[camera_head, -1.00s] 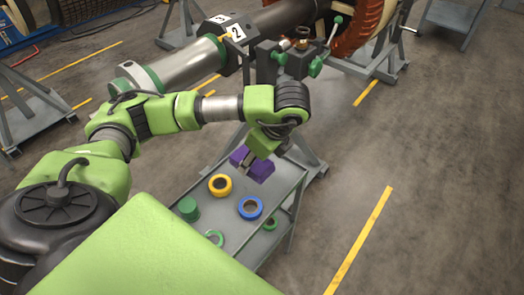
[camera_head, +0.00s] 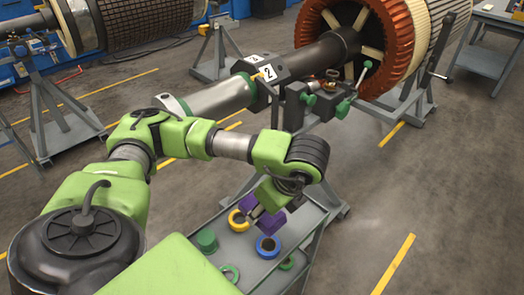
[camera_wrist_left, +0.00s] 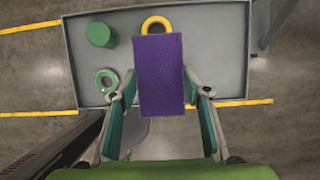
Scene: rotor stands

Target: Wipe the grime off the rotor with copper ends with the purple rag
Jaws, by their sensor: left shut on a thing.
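The purple rag (camera_head: 272,221) is a folded block in my left gripper (camera_head: 263,211), above the grey cart. In the left wrist view the rag (camera_wrist_left: 161,74) sits between the two fingers of my left gripper (camera_wrist_left: 160,92), which is shut on it. The rotor with copper ends (camera_head: 313,38) is at the upper right in the head view, with an orange copper ring, cream bars and a dark shaft (camera_head: 318,58) on a stand. The rag is well apart from it. I cannot make out grime on it. My right gripper is not in view.
The cart (camera_head: 303,226) holds a yellow ring (camera_head: 237,226), a blue ring (camera_head: 268,254), green rings and a green cylinder (camera_head: 206,240). A clamp block with green handles (camera_head: 309,100) stands by the shaft. Another rotor (camera_head: 140,27) is at the upper left.

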